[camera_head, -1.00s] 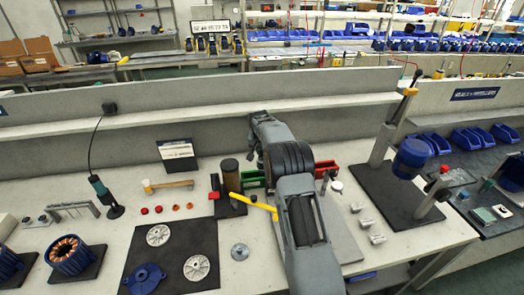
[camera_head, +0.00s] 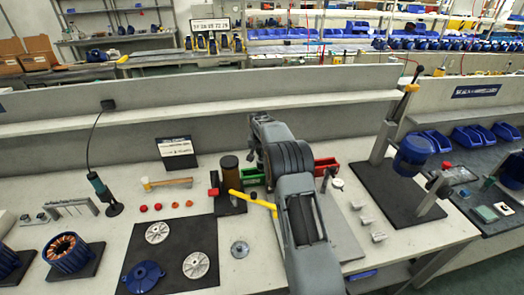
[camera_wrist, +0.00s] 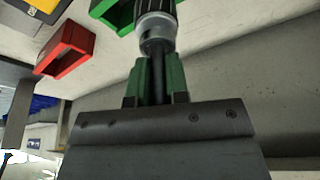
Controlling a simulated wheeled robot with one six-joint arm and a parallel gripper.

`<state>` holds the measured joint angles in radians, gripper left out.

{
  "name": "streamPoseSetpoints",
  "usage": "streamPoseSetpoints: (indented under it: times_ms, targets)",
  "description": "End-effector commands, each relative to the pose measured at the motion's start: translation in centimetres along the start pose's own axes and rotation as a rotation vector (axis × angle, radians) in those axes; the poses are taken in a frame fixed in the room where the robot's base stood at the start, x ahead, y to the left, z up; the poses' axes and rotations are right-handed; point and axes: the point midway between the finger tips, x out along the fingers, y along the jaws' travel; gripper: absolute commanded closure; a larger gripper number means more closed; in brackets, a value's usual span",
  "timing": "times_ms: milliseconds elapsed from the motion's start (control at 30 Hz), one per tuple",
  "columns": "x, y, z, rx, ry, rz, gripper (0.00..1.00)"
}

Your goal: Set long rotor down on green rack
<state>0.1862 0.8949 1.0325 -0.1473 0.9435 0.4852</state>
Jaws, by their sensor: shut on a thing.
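My gripper (camera_wrist: 158,82) is shut on the dark shaft of a rotor (camera_wrist: 156,28) in the wrist view. The rotor has a grey, ringed cylindrical body that runs out of the top of the picture, so its far end is hidden. A green open box (camera_wrist: 113,16), the only green holder I see, is partly behind the rotor. I cannot tell how high the rotor is above it. In the head view the green box (camera_head: 252,177) shows left of my arm, and the gripper and rotor are hidden behind the arm.
A red box (camera_head: 326,167) stands right of the green one, and also shows in the wrist view (camera_wrist: 66,47). A press (camera_head: 410,155) stands at the right.

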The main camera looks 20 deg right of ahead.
Motion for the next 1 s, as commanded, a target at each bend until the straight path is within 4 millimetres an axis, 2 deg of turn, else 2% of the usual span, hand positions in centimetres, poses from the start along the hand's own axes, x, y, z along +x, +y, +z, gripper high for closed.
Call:
streamPoseSetpoints:
  times_ms: [833, 867, 1000]
  targets:
    - [1.7, 0.0, 0.5, 0.000, 0.003, -0.001, 1.00]
    - [1.7, 0.0, 0.5, 0.000, 0.003, -0.001, 0.82]
    - [1.8, 0.0, 0.5, 0.000, 0.002, -0.001, 0.68]
